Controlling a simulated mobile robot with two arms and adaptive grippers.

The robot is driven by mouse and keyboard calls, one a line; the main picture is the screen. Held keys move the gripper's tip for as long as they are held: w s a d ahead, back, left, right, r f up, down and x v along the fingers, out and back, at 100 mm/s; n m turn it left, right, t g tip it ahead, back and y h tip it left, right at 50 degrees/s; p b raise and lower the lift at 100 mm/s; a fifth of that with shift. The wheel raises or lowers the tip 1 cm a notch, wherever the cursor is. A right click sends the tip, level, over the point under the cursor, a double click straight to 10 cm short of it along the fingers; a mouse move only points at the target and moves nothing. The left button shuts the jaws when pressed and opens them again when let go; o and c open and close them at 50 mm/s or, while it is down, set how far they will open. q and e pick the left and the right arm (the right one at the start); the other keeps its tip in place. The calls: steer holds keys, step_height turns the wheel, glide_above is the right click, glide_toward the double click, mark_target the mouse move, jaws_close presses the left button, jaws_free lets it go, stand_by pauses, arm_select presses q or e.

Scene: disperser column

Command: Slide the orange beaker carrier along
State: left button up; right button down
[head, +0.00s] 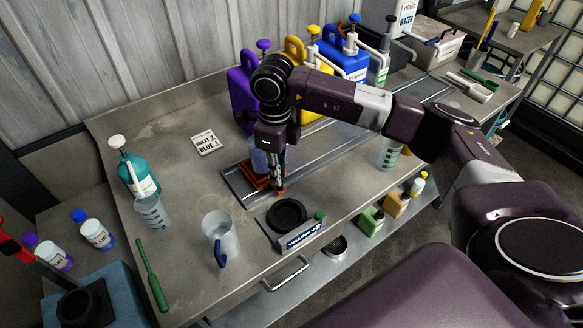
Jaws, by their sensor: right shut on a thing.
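The orange beaker carrier (255,181) sits at the left end of a metal rail track (234,187) set along the bench. A beaker (259,160) with a bluish-purple tint stands on it, partly hidden behind my right arm. My right gripper (279,186) points down at the carrier's right side and is shut on it. The fingers are small here, and the exact grip is partly hidden. My left gripper is not in view.
Purple, yellow and blue pump canisters (357,66) stand behind the track. A scale (289,218), a handled jug (219,236) and a clear beaker (152,210) stand at the front and left. Another beaker (388,152) is near the front edge, right. The track right of the carrier looks clear.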

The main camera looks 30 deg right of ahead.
steer(key=shift+a, duration=1.45)
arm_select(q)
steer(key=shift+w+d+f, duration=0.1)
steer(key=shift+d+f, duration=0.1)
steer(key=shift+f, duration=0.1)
arm_select(e)
steer(key=shift+s+a, duration=0.1)
steer(key=shift+a, duration=0.05)
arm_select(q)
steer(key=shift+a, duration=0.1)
arm_select(e)
steer(key=c, duration=1.9)
jaws_free()
steer(key=shift+a, duration=0.1)
steer(key=shift+r, duration=0.1)
step_height(320, 180, up, 12)
steer(key=shift+f, duration=0.1)
